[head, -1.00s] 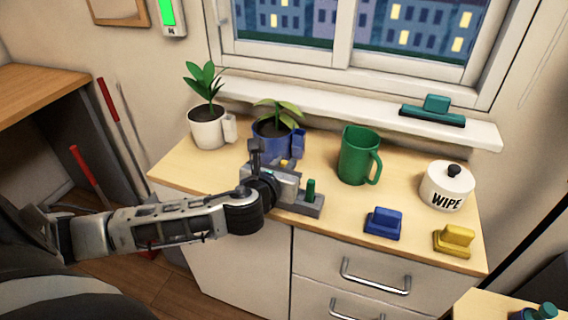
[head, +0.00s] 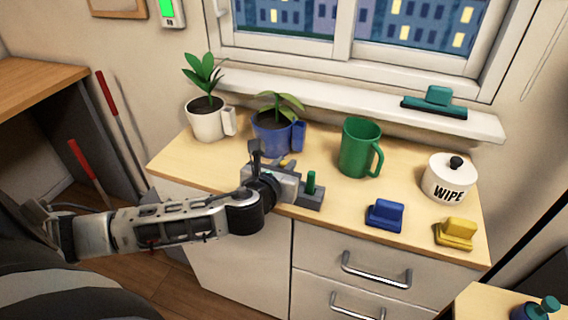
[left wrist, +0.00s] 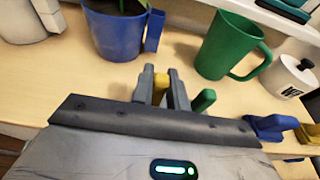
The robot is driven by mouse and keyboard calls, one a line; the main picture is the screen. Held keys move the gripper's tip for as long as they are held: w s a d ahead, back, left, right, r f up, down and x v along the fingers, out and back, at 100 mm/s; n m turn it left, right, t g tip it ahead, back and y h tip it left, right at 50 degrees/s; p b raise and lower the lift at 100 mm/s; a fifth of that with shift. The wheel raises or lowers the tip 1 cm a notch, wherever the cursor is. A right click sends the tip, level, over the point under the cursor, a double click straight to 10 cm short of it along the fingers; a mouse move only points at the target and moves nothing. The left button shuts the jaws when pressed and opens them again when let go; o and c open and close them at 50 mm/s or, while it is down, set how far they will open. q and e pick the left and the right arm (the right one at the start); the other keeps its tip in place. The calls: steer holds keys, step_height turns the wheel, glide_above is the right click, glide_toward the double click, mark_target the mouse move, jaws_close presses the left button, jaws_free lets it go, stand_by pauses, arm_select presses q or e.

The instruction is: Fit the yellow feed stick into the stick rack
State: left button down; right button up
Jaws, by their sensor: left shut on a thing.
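The yellow feed stick (left wrist: 160,86) is between the two fingers of my left gripper (left wrist: 163,84) in the left wrist view. The fingers are shut on it. In the head view a small yellow bit of the stick (head: 284,163) shows beyond the gripper, above the counter. The grey stick rack (head: 312,200) sits near the counter's front edge, with a green stick (head: 311,181) upright in it. My left gripper is at the rack's left part and hides it, so I cannot tell whether the yellow stick is in a slot. My right gripper is not in view.
Behind are a blue pot (head: 272,135) with a side holder and a white pot (head: 207,122). A green mug (head: 357,150) stands right of the rack. A blue block (head: 385,215), a yellow block (head: 456,234) and a white WIPE jar (head: 447,180) are farther right.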

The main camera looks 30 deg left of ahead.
arm_select(q)
steer(key=shift+f, duration=0.45)
steer(key=c, duration=1.3)
jaws_free()
steer(key=shift+s, duration=0.1)
steer(key=v, duration=1.5)
steer(key=shift+s+d, duration=0.25)
steer(key=shift+s, duration=0.1)
steer(key=shift+r, duration=0.1)
